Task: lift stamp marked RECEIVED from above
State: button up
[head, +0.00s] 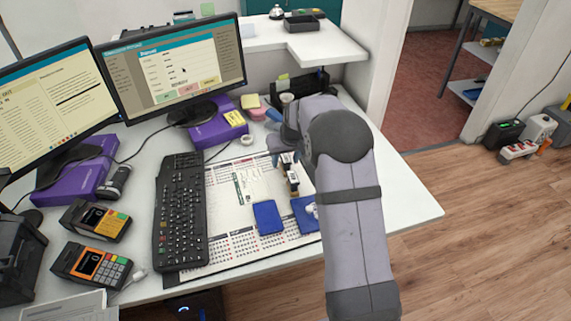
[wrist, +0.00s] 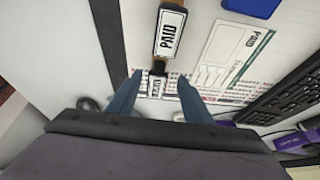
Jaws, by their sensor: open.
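In the wrist view, a stamp (wrist: 170,32) with a black and wooden body carries a large white label reading PAID. A second, smaller-looking stamp (wrist: 157,87) has a white label whose word I cannot read with certainty. I read RECEIVED on neither. The same two stamps show close together on the desk mat in the head view, the back one (head: 287,158) and the front one (head: 293,182). My gripper (wrist: 158,83) is open, its blue fingers either side of the second stamp in the picture. I cannot tell the height between them. My arm partly hides this area in the head view.
Blue ink pads (head: 268,217) (head: 306,213) lie on the printed desk mat (head: 225,215). A keyboard (head: 180,210) is left of them. A tape roll (head: 246,139) and a purple box (head: 217,127) stand behind. Card terminals (head: 95,219) and monitors (head: 170,70) occupy the left side.

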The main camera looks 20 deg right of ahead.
aim_at(287, 160)
jog(key=shift+d+p+x, duration=0.2)
jog(key=shift+p+x, duration=0.15)
jog(key=shift+x, duration=1.75)
jog(key=shift+w, duration=0.1)
jog(key=c, duration=1.1)
